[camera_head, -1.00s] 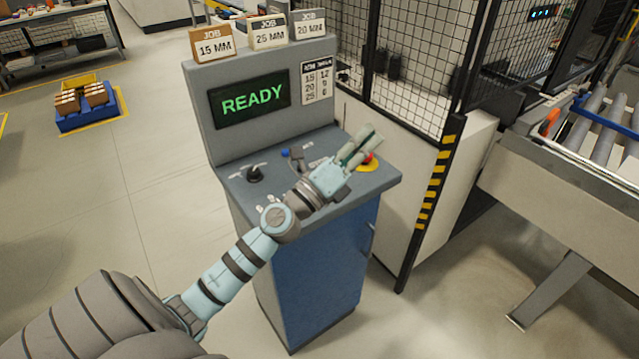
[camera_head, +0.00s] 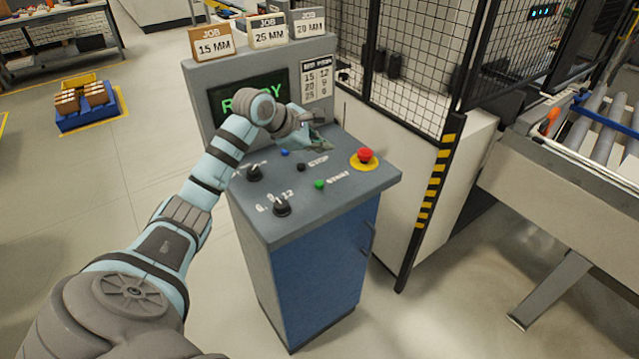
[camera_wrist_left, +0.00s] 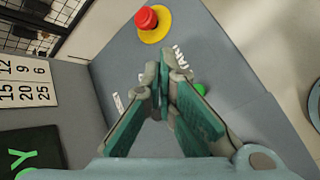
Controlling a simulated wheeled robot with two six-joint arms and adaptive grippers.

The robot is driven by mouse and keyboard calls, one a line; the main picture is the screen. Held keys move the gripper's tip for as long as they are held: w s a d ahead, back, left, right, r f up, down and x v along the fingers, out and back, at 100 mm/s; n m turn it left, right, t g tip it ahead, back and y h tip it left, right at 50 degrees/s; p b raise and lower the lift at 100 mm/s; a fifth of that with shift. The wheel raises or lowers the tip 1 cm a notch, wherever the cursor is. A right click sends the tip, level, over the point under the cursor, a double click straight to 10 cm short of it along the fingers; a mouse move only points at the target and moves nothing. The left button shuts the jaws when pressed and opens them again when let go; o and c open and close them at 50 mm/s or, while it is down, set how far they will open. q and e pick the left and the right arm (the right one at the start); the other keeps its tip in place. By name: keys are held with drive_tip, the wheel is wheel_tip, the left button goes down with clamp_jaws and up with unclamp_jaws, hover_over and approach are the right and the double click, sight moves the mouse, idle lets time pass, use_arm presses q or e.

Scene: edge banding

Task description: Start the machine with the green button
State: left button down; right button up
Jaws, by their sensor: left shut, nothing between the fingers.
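The green button (camera_head: 319,184) sits on the sloped top of the grey and blue control console (camera_head: 330,235), beside the word START. In the left wrist view the green button (camera_wrist_left: 200,89) shows partly behind my fingers. My left gripper (camera_head: 322,143) is shut and empty above the back of the panel, apart from the green button. Its closed fingertips also show in the left wrist view (camera_wrist_left: 162,62). The screen (camera_head: 235,100) shows green text, partly covered by my arm. My right gripper is not in view.
A red emergency button (camera_head: 365,154) on a yellow base stands at the panel's right. A black STOP button (camera_head: 301,167), a blue button (camera_head: 285,152) and two black knobs (camera_head: 282,207) are also on the panel. A mesh fence (camera_head: 410,80) stands behind at right.

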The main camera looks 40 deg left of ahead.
sight(320, 185)
use_arm(q)
wheel_tip(320, 185, down, 8)
drive_tip(key=b, duration=0.6)
drive_tip(key=shift+f, duration=0.25)
idle(0.9)
drive_tip(key=shift+f+b, duration=0.4)
drive_tip(key=shift+b, duration=0.05)
